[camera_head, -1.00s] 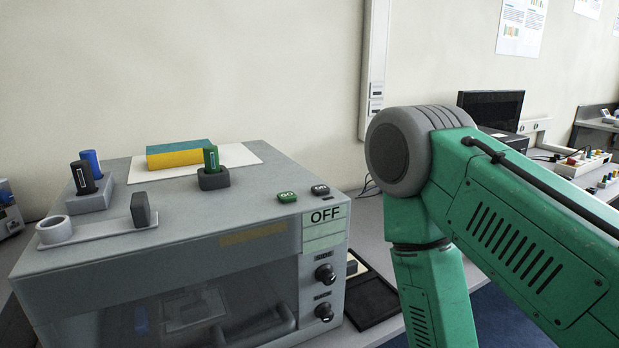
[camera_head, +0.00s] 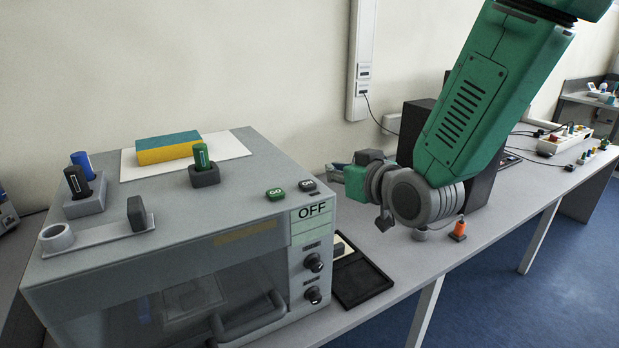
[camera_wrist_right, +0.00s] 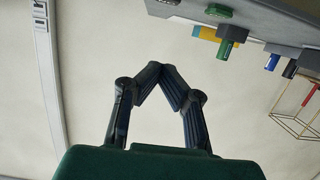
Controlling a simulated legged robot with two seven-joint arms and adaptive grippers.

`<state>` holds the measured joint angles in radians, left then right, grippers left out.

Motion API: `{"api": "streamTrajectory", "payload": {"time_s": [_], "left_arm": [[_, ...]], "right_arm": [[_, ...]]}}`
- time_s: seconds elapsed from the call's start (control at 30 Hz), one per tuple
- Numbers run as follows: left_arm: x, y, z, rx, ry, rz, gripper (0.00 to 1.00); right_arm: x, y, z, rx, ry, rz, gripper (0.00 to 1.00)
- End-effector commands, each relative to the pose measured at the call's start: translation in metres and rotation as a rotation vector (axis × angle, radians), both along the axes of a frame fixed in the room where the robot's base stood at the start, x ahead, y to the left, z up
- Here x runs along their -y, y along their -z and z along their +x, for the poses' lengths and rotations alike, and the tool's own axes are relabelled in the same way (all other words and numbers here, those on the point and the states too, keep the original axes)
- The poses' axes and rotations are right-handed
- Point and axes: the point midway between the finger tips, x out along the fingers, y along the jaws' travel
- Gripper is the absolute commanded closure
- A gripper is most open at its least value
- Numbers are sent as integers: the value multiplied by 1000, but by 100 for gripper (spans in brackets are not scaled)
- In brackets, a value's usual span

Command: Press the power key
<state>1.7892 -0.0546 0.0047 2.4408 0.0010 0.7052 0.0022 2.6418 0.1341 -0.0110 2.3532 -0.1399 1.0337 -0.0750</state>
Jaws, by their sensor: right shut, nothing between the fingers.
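The grey box machine shows an OFF panel (camera_head: 312,210) at its right front corner. On its top near that corner sit a green GO key (camera_head: 275,194) and a small dark key (camera_head: 307,185), whose marking is too small to read. In the wrist view, the GO key (camera_wrist_right: 219,11) and the dark key (camera_wrist_right: 170,2) lie at the top edge. My right gripper (camera_wrist_right: 155,68) is shut and empty, its fingertips together. In the head view, my right gripper (camera_head: 340,173) is small, just right of the dark key and apart from it. My left gripper is out of view.
On the machine top stand a green peg in a holder (camera_head: 203,168), black and blue pegs (camera_head: 80,172), a grey upright block (camera_head: 137,213) and a yellow-teal block (camera_head: 168,148). A black tray (camera_head: 362,283) lies right of the machine.

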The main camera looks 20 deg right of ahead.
Motion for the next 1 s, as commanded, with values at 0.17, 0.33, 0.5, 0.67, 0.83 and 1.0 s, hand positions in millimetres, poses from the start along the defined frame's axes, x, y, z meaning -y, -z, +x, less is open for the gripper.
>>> {"api": "streamTrajectory", "payload": {"time_s": [0.17, 0.33, 0.5, 0.67, 0.83, 1.0], "left_arm": [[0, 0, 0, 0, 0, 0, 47], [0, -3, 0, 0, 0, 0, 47], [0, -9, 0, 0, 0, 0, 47], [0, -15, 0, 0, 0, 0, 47], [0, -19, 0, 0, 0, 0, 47], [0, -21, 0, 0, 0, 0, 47]], "right_arm": [[0, 1, 1, -1, 0, 0, 100], [-1, 5, 17, -2, 0, 0, 100], [-4, 13, 50, -3, 0, 0, 100], [-7, 21, 83, -1, -1, 0, 100], [-8, 42, 96, -7, -1, 1, 100], [-8, 60, 95, -4, 0, 1, 100]]}}
